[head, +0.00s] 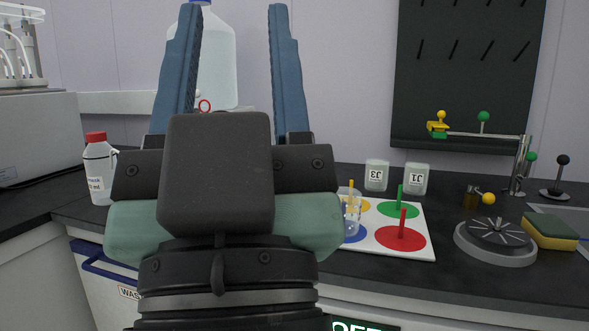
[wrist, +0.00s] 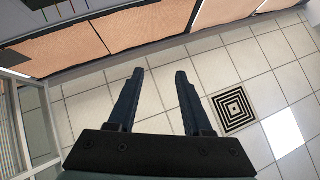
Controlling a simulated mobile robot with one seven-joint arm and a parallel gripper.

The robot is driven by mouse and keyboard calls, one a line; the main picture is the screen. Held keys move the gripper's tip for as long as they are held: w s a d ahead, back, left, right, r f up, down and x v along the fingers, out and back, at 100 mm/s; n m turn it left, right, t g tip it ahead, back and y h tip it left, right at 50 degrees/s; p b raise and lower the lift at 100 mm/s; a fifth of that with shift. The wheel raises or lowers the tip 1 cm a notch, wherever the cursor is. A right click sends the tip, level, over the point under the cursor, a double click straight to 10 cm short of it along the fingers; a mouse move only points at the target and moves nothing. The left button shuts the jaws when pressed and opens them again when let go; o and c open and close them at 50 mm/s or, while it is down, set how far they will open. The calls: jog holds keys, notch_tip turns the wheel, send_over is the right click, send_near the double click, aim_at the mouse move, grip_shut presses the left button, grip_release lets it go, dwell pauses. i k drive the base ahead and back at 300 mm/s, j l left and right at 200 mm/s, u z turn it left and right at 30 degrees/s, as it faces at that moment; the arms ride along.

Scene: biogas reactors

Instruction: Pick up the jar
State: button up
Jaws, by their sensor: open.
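Two small pale jars stand side by side at the back of the dark bench in the head view: one labelled J3 (head: 376,176) and one labelled J1 (head: 416,180), with the lettering upside down. A clear cup-like vessel (head: 350,214) stands on the coloured-circle board, partly hidden by my gripper. My gripper (head: 235,8) is raised in front of the bench, its two blue fingers wide apart and empty. In the wrist view my gripper (wrist: 159,72) is open over the tiled floor, and no jar shows there.
The white board (head: 422,250) has coloured circles and upright pegs. A red-capped bottle (head: 98,168) stands left, a big jug (head: 217,65) behind my gripper. Right are a round black device (head: 495,241), a sponge (head: 550,231) and a tap (head: 521,165). A patterned square (wrist: 234,109) lies on the floor.

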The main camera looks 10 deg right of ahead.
aim_at(416, 173)
jog(key=i+l+u, duration=0.55)
jog(key=i+l, duration=0.2)
jog(key=l, duration=0.1)
